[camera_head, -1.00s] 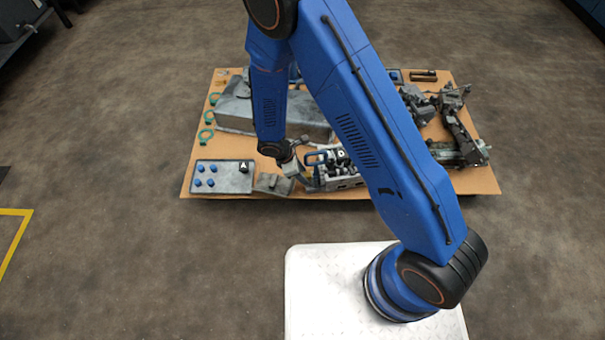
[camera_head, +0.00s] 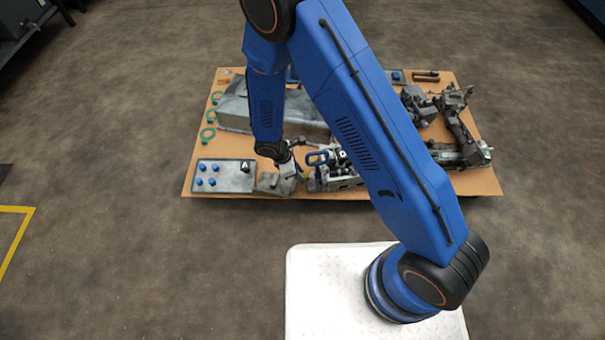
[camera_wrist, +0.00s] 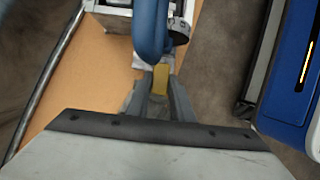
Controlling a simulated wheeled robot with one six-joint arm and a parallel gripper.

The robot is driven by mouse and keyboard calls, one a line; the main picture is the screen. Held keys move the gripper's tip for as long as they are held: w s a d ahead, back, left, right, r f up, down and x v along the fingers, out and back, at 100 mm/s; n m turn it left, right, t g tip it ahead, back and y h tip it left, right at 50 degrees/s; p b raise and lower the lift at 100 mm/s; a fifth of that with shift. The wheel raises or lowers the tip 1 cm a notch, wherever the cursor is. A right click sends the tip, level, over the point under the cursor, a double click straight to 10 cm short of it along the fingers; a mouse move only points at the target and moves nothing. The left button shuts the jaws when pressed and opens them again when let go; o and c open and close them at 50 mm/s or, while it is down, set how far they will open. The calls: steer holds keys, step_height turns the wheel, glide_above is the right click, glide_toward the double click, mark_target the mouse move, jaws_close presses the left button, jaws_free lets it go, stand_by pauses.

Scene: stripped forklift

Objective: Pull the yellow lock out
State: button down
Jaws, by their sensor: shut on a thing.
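The yellow lock (camera_wrist: 161,80) is a small flat yellow piece between the fingertips in the wrist view. My gripper (camera_wrist: 158,92) is shut on it. A thick blue loop handle (camera_wrist: 151,35) lies just beyond the lock's far end. I cannot tell whether the lock still touches the part there. In the head view, my gripper (camera_head: 301,178) is at the left end of the grey mechanism (camera_head: 340,180), near the blue handle (camera_head: 317,158). The lock is too small to make out surely in the head view.
A brown board (camera_head: 230,140) carries the parts. A grey panel with blue knobs (camera_head: 222,176) lies left of my gripper. A big grey housing (camera_head: 235,108) and green rings (camera_head: 208,133) lie behind. Other grey linkages (camera_head: 458,130) are at right.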

steer(key=shift+a, duration=0.15)
steer(key=c, duration=1.6)
jaws_free()
steer(key=shift+a, duration=0.1)
steer(key=shift+o, duration=0.2)
steer(key=shift+r, duration=0.1)
steer(key=v, duration=1.7)
steer(key=shift+r, duration=0.2)
